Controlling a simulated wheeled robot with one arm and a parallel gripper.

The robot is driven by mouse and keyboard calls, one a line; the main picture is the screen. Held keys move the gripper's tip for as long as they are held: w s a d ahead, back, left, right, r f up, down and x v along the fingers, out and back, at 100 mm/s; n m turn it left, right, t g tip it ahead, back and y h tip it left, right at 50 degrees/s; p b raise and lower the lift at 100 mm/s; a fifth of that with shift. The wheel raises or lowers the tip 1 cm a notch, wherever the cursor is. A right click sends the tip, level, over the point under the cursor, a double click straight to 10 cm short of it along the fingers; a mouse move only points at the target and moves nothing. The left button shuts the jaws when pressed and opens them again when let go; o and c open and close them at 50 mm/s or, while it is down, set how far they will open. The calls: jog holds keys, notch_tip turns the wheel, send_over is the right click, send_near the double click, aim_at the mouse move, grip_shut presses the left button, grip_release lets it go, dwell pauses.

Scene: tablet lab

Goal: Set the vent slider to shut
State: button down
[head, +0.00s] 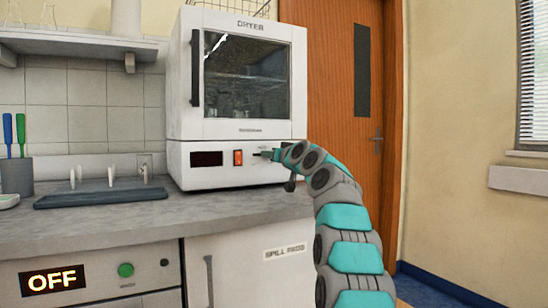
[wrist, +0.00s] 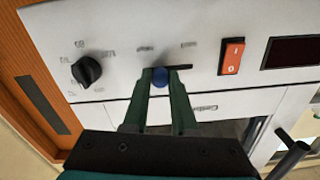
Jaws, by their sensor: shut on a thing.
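The vent slider's blue knob (wrist: 160,77) sits between my fingers in the wrist view, which shows the dryer's panel turned over. Its dark slot (wrist: 184,67) runs out to the right, so the knob is near the slot's left end in that view. Small labels beside the slot are too blurred to read. My gripper (wrist: 161,73) is shut on the knob. In the head view my gripper (head: 266,154) reaches the lower front panel of the white dryer (head: 245,130), right of the red switch, and hides the knob.
A red rocker switch (wrist: 231,56) and a dark display (wrist: 290,52) lie to the right in the wrist view; a black dial (wrist: 87,70) is at left. The dryer's door handle (wrist: 290,160) is at lower right. A dark tray (head: 100,196) lies on the counter (head: 90,225).

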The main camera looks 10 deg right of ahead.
jog(key=shift+s+a+f+b, duration=0.1)
jog(key=shift+s+a+b, duration=0.2)
jog(key=shift+a, duration=0.65)
jog(key=shift+s+a+b, duration=0.15)
jog(key=shift+s+a, duration=0.1)
jog(key=shift+a, duration=0.65)
jog(key=c, duration=0.7)
grip_release()
jog(key=shift+a, duration=0.1)
jog(key=shift+s, duration=0.15)
jog(key=b, duration=0.2)
send_near(254, 154)
jog(key=w, duration=0.1)
jog(key=shift+b+v, duration=0.4)
jog(key=shift+v, duration=0.95)
jog(key=shift+a, duration=0.15)
